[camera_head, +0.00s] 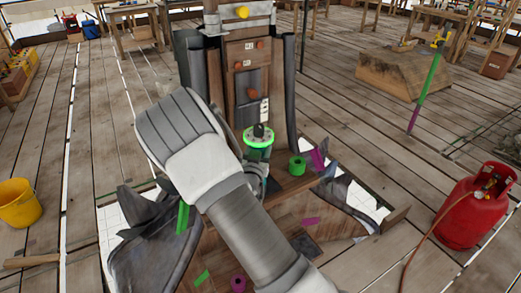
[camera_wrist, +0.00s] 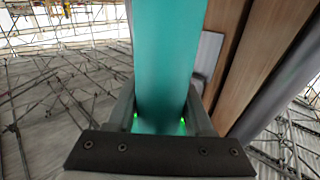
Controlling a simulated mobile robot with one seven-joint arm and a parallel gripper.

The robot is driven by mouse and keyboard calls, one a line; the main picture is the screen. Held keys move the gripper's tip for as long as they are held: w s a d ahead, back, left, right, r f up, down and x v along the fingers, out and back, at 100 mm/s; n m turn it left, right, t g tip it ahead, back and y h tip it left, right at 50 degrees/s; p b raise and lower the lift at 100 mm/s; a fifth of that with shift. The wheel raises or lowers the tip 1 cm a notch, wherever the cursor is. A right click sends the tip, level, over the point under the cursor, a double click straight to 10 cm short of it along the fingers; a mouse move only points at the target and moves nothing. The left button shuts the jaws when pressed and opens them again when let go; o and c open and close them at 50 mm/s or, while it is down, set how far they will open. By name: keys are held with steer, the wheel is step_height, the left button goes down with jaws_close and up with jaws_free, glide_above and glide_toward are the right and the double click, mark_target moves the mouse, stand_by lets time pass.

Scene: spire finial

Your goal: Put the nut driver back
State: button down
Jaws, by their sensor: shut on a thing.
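My gripper (camera_wrist: 160,118) is shut on a smooth teal shaft (camera_wrist: 165,50), which looks like the nut driver. In the wrist view the shaft runs from between the fingers up past the top edge, and its ends are out of sight. In the head view my white and grey arm covers most of the gripper and the held thing.
The wooden post (camera_head: 247,75) stands between dark grey sheets. A short green cylinder (camera_head: 297,165) sits on its wooden base, among magenta and green pieces. A red gas bottle (camera_head: 475,207) with a hose is at right, a yellow bucket (camera_head: 18,203) at left.

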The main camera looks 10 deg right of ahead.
steer(key=shift+f, duration=1.1)
steer(key=c, duration=0.7)
jaws_free()
steer(key=shift+f, duration=0.25)
steer(key=shift+c, duration=0.2)
steer(key=o, duration=0.5)
steer(key=shift+r, duration=0.1)
steer(key=shift+c, duration=0.2)
